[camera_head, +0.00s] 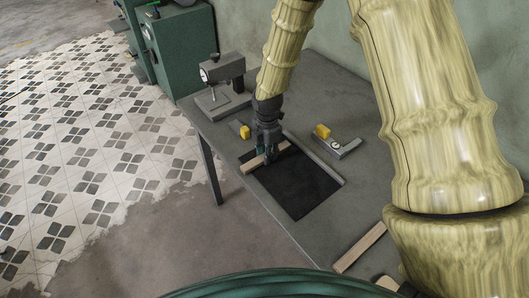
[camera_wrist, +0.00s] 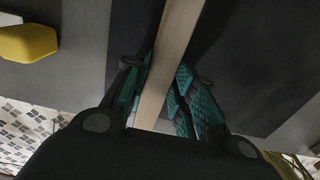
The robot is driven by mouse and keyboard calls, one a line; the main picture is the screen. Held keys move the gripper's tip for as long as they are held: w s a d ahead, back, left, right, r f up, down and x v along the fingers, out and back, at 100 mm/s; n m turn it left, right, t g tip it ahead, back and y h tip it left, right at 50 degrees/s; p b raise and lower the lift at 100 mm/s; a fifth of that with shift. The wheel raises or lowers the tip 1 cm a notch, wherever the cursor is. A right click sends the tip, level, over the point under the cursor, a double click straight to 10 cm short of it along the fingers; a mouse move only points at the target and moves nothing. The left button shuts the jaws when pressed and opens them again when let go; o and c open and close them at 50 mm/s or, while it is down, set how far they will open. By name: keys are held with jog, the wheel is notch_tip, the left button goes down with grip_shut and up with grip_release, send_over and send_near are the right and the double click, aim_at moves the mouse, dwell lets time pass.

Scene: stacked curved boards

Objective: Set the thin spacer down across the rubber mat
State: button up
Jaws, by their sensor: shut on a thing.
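The thin spacer is a pale wooden strip (camera_head: 254,165); in the wrist view it (camera_wrist: 172,55) runs from the top down between the fingers. My gripper (camera_head: 267,156) is shut on it, with a teal finger pad on each side (camera_wrist: 157,95). The rubber mat (camera_head: 300,188) is a black rectangle on the grey table; in the wrist view it (camera_wrist: 245,60) shows as a dark area below the strip. The strip lies over the mat's far left end in the head view. I cannot tell whether it touches the mat.
A dial gauge stand (camera_head: 222,80) stands at the table's back left. Yellow-topped pieces (camera_head: 322,131) sit beyond the mat, one also in the wrist view (camera_wrist: 25,43). Another wooden strip (camera_head: 360,247) lies at the near right. The mat's nearer part is bare.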

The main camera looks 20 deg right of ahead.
jog(key=o, duration=1)
jog(key=shift+o, duration=0.2)
jog(key=shift+r, duration=0.1)
notch_tip(320, 180, up, 12)
jog(key=b, duration=0.3)
